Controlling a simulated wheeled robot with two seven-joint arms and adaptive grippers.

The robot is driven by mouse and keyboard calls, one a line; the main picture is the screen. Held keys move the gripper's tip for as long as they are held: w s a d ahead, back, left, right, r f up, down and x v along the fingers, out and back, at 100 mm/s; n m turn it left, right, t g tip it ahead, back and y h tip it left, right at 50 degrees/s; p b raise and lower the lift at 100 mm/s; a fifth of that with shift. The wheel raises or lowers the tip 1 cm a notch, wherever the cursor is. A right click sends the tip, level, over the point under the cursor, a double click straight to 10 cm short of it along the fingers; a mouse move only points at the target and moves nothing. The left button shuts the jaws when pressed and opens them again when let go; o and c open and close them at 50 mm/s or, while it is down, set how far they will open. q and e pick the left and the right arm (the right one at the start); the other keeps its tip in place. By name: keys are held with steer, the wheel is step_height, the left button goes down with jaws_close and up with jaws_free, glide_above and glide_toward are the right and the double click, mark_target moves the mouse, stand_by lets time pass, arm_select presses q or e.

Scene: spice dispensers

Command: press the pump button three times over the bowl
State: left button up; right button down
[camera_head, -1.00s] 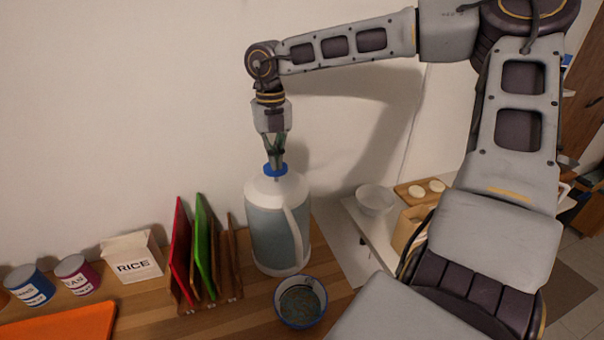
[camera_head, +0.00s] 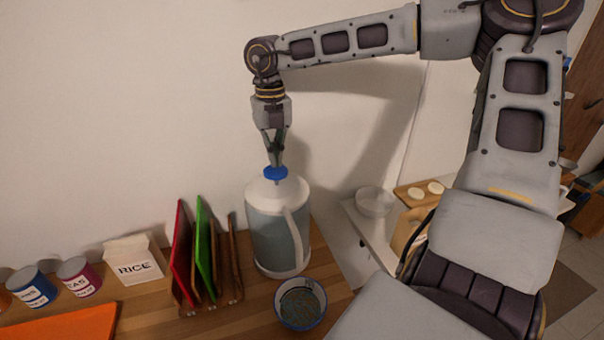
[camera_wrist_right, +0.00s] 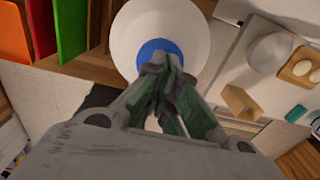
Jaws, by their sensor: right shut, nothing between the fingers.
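The pump dispenser (camera_head: 272,225) is a large grey-white jug with a white shoulder, a side handle and a blue pump button (camera_head: 275,173) on top. It stands upright on the wooden counter. My right gripper (camera_head: 275,162) points straight down over the button, shut and empty, its tips at or just above the blue top; I cannot tell whether they touch. In the right wrist view the closed fingertips (camera_wrist_right: 158,65) overlap the blue button (camera_wrist_right: 160,46). The bowl (camera_head: 300,303), blue-rimmed with dark contents, sits on the counter in front of the dispenser. My left gripper is not in view.
Left of the dispenser stand a rack with red (camera_head: 181,250) and green (camera_head: 204,245) boards, a rice box (camera_head: 135,262) and cans (camera_head: 78,277). An orange board (camera_head: 65,325) lies at front left. A glass bowl (camera_head: 375,201) stands on a side table at right.

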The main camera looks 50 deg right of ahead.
mark_target(276, 169)
steer(key=shift+f+b, duration=1.25)
steer(key=shift+f, duration=0.25)
steer(key=shift+d+f+b, duration=0.1)
steer(key=shift+f+b, duration=0.5)
steer(key=shift+f, duration=0.15)
steer(key=shift+r, duration=0.15)
steer(key=shift+r+p, duration=0.5)
steer(key=shift+r, duration=0.15)
steer(key=shift+r+p, duration=0.85)
steer(key=shift+r, duration=0.65)
step_height(276, 169, up, 6)
steer(key=p, duration=0.3)
steer(key=shift+p, duration=0.3)
stand_by(0.3)
steer(key=shift+f, duration=0.1)
stand_by(0.7)
